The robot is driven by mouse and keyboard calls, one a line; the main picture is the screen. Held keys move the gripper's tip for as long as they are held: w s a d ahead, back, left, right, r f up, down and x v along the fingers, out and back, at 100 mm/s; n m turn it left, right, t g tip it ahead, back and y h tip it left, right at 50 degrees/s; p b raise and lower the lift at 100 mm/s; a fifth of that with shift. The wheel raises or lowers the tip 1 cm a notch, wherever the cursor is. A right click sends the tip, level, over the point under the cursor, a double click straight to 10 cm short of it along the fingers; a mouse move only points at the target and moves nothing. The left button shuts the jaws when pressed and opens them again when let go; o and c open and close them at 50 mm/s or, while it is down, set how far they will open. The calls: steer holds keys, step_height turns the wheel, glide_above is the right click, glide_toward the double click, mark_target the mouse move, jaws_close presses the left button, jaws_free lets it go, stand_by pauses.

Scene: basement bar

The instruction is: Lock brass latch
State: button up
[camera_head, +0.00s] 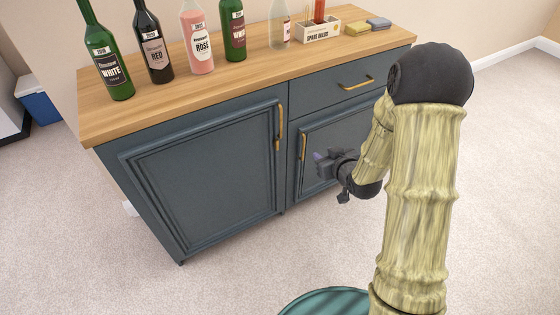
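A dark blue-grey cabinet (205,175) with a wooden top stands ahead. Its left door has an upright brass fitting (279,122) near its right edge. The right door (320,135) has an upright brass handle (303,147) near its left edge. I cannot make out which brass piece is the latch. Both doors look closed. My gripper (328,168) is in front of the right door, to the right of and slightly below its handle, apparently not touching it. It is small and dark, so its finger opening cannot be judged. My arm hides the right part of the cabinet.
Several bottles (196,38) stand along the wooden top (150,100), with a white box (318,30) and sponges (367,24) to their right. A drawer with a brass handle (357,83) is above the right door. The carpet (90,240) in front is clear.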

mark_target(278, 145)
steer(key=a+f+n+t+y+b, duration=0.1)
steer(key=a+f+t+y+b, duration=0.2)
steer(key=f+b, duration=0.6)
step_height(278, 145, down, 4)
steer(key=shift+w+a+f+t+y+b, duration=0.1)
steer(key=shift+w+a+t+y+b, duration=0.25)
steer(key=shift+a+y, duration=0.65)
steer(key=shift+w+d, duration=0.1)
steer(key=shift+d, duration=0.1)
steer(key=b+x, duration=0.3)
steer(key=x, duration=1.4)
steer(key=shift+a, duration=0.3)
jaws_close()
